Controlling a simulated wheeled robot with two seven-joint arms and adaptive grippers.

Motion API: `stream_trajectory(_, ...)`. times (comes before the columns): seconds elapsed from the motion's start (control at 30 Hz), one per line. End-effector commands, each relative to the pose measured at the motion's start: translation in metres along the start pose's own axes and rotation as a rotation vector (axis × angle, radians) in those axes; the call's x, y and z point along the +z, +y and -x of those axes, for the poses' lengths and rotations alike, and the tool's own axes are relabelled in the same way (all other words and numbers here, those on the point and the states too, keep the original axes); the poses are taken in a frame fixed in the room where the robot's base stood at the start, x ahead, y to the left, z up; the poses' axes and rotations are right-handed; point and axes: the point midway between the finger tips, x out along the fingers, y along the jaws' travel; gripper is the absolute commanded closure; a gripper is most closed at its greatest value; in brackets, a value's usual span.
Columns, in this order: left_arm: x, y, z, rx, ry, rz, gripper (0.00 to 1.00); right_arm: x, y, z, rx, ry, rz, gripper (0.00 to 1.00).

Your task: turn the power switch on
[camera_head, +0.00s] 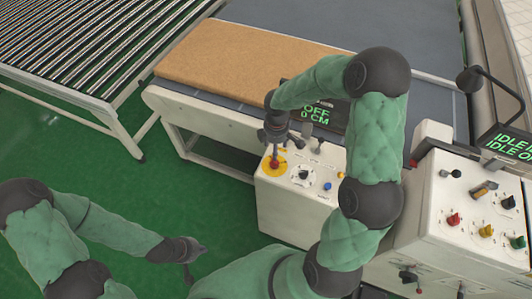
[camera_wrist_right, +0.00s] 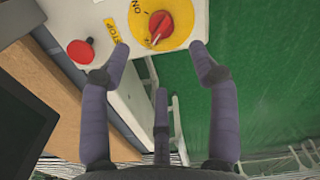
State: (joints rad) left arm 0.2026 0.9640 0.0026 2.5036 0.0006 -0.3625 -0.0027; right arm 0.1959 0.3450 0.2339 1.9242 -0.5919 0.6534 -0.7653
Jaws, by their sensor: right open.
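The power switch is a red rotary knob (camera_wrist_right: 159,24) on a yellow disc (camera_wrist_right: 178,12), with an ON label beside it. In the head view the yellow disc (camera_head: 266,168) is at the left end of a white control box (camera_head: 285,214). My right gripper (camera_wrist_right: 160,48) is open, its fingertips spread on either side of the switch. In the head view the right gripper (camera_head: 274,146) is over the disc and partly hides the knob. My left gripper (camera_head: 187,262) hangs at lower left, away from the box; its opening is unclear.
A red stop button (camera_wrist_right: 80,52) sits beside the switch. A display (camera_head: 318,114) reads OFF, 0 CM, partly behind my right arm. A second control box (camera_head: 462,205) stands at right. Green floor is open at left.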

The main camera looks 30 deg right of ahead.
Motion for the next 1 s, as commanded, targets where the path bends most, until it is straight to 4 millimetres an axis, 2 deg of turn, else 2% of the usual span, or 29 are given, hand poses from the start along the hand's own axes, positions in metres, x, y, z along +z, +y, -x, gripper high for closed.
stream_trajectory(0.3,0.0,-0.002,-0.006,0.0,0.0,0.0,1.0,0.0,-0.002,-0.057,-0.006,0.001,-0.002,0.39)
stream_trajectory(0.5,-0.001,-0.003,-0.01,0.0,0.0,0.0,1.0,0.0,-0.002,-0.086,-0.005,0.001,-0.003,0.39)
stream_trajectory(0.7,-0.001,-0.004,-0.011,0.0,0.001,0.0,1.0,-0.001,-0.001,-0.099,-0.003,0.003,-0.004,0.39)
stream_trajectory(1.0,-0.001,-0.004,-0.011,0.0,0.001,0.0,1.0,-0.001,-0.001,-0.101,-0.002,0.003,-0.003,0.39)
